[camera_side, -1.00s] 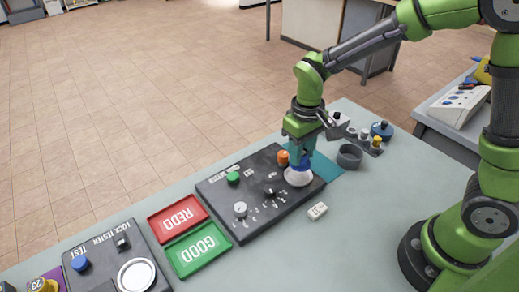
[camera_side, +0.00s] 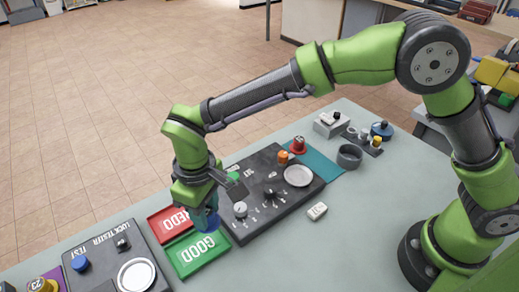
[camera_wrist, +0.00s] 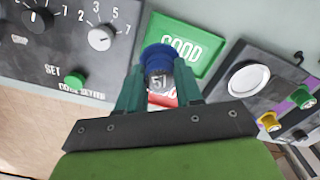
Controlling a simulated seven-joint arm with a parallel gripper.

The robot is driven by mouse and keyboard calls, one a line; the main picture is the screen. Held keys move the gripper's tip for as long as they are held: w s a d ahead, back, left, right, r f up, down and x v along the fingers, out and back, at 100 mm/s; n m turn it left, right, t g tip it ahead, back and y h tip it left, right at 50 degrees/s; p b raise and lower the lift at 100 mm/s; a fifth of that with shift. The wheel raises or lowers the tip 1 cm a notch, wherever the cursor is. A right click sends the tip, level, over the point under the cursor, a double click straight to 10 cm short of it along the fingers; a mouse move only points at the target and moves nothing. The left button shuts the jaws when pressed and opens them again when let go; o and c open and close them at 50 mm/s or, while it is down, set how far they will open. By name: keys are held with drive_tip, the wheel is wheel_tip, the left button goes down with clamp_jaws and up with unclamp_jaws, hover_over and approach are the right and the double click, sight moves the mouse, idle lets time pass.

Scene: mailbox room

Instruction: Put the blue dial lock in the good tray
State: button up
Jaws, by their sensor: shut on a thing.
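My gripper (camera_side: 207,212) is shut on the blue dial lock (camera_wrist: 158,56), with one teal finger on each side of it in the wrist view. The lock has a blue top and a greyish band with a digit that looks like 5. The green GOOD tray (camera_side: 184,266) lies flat on the table and looks empty. In the wrist view the lock overlaps the left part of the GOOD tray (camera_wrist: 207,68). My gripper hides part of both trays.
The dark setter panel (camera_side: 255,215) with knobs and an empty white round pad (camera_side: 297,175) is right of the trays. The lock tester (camera_side: 105,258) is to their left.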

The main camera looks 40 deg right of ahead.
drive_tip(key=shift+s+a+f, duration=0.15)
drive_tip(key=shift+a, duration=0.2)
drive_tip(key=shift+f, duration=2)
drive_tip(key=shift+f, duration=0.4)
drive_tip(key=shift+f, duration=0.75)
drive_tip(key=o, duration=1.4)
drive_tip(key=shift+c, duration=0.2)
